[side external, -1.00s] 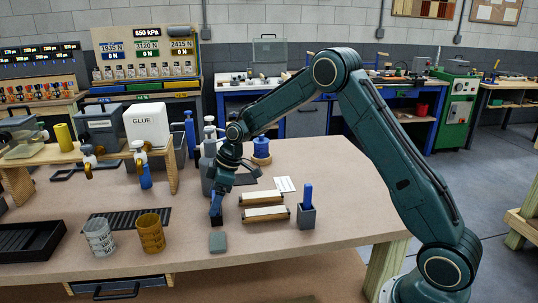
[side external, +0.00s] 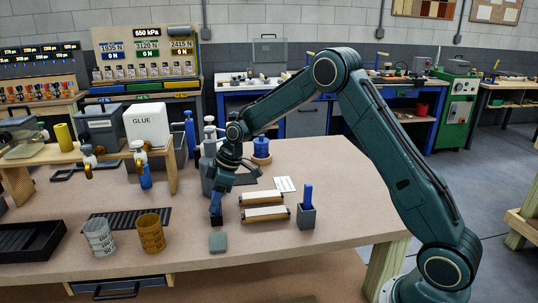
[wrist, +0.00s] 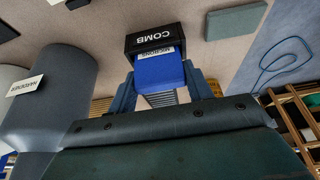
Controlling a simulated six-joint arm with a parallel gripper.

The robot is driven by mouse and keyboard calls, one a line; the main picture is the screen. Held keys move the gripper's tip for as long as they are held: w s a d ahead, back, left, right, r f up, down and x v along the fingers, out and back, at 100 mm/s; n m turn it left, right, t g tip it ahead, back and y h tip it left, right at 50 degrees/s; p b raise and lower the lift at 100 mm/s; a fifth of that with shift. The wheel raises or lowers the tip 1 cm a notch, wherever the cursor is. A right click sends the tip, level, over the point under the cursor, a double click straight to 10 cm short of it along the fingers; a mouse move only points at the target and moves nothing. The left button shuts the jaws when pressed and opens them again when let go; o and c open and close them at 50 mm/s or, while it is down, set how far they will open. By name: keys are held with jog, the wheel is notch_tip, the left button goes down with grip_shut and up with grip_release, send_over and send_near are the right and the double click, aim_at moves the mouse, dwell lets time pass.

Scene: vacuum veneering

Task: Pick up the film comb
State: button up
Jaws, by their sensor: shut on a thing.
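The film comb (wrist: 160,71) is a blue block with a small white label, seen in the wrist view. It sits at a black holder marked COMB (wrist: 143,43), and I cannot tell whether it is still seated in it. My gripper (wrist: 162,82) has one finger on each side of the blue comb and is shut on it. In the side external view my gripper (side external: 216,205) points down at the dark comb holder (side external: 216,221) on the bench. The comb itself is mostly hidden there by the fingers.
A grey-green block (side external: 218,242) lies in front of the holder. Two cream rollers (side external: 264,213) and a grey cup with a blue handle (side external: 307,214) stand to the right. A grey hardener container (wrist: 50,95) is close on the left in the wrist view. Gold (side external: 151,235) and grey (side external: 99,238) cups stand left.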

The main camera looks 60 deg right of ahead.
jog(key=shift+r, duration=0.15)
notch_tip(320, 180, up, 20)
dwell(0.6)
dwell(0.4)
jog(key=shift+o, duration=1)
jog(key=shift+c, duration=0.6)
jog(key=shift+f, duration=0.2)
